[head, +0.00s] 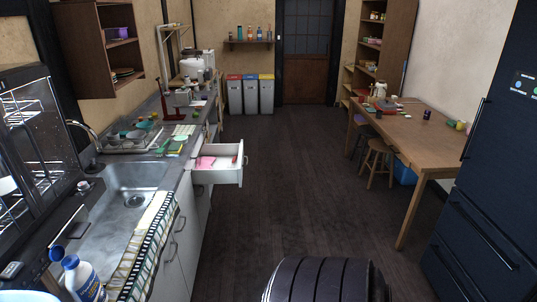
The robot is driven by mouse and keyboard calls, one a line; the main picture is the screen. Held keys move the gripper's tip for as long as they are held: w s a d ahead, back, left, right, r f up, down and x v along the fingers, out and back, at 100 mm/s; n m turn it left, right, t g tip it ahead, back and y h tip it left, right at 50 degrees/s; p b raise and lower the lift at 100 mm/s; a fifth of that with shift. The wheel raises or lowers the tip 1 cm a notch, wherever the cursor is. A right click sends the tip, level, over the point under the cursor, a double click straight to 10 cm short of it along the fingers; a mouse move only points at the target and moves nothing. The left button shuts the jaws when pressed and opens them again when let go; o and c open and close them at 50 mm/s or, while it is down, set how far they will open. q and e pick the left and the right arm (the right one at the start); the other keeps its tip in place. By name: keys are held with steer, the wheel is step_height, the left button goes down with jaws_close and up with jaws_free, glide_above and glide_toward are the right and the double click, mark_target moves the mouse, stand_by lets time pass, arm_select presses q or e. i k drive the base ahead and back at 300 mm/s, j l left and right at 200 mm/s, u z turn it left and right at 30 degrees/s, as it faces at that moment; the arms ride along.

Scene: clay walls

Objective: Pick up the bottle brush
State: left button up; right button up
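I cannot make out a bottle brush for certain in the head view. An open white drawer (217,177) sticks out from the left counter, with pink items (205,162) and some small things inside that are too small to tell. Small green and yellow items (172,145) lie on the counter beyond the sink, too small to name surely. Neither of my grippers is in view.
A sink (126,203) and a dish rack (130,140) are at left, with a white bottle (83,279) at the near left. A wooden table (413,131) with stools (378,158) and a dark fridge (490,190) stand at right. The middle floor is clear.

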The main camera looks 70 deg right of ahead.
mark_target(235, 157)
steer(key=j+z, duration=0.1)
steer(key=z, duration=1.95)
steer(key=i, duration=1.5)
steer(key=i+z, duration=0.15)
steer(key=i, duration=1.35)
